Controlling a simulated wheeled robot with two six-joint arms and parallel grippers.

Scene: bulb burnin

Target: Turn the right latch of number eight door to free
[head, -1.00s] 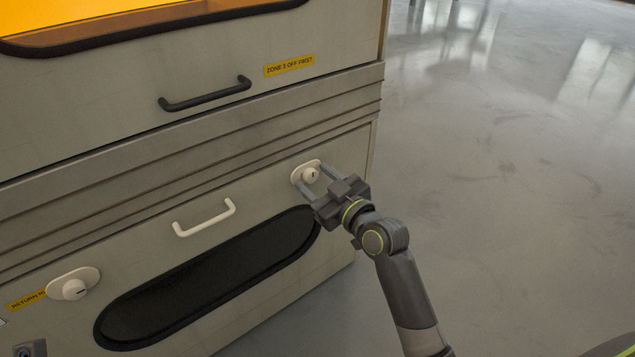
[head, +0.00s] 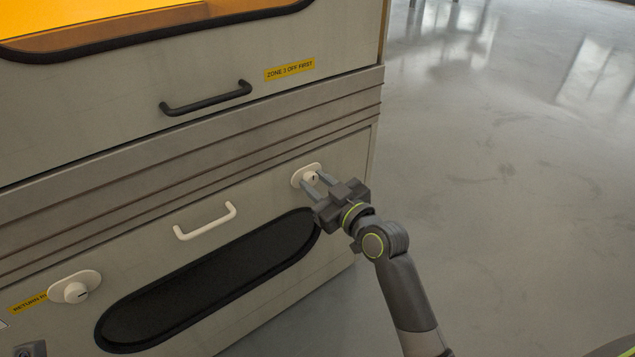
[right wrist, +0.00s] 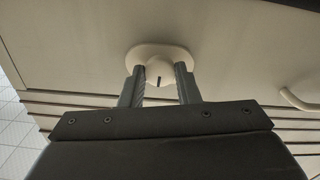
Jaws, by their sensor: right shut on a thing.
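The right latch (head: 311,176) is a cream round knob with a short dark mark, on an oval plate at the upper right of the lower door (head: 265,190). It also shows in the right wrist view (right wrist: 160,70), where the mark points nearly straight down the picture. My right gripper (head: 313,181) is shut on the knob, one finger on each side; its fingers also show in the right wrist view (right wrist: 159,82). The left latch (head: 74,290) is a similar cream knob at the lower left. I see no door number. My left gripper is out of view.
A cream handle (head: 205,221) and a long dark window (head: 210,282) lie on the lower door. Above are a dark handle (head: 206,98) and a yellow label (head: 290,69) reading "ZONE 3 OFF FIRST". The grey floor (head: 500,200) to the right is clear.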

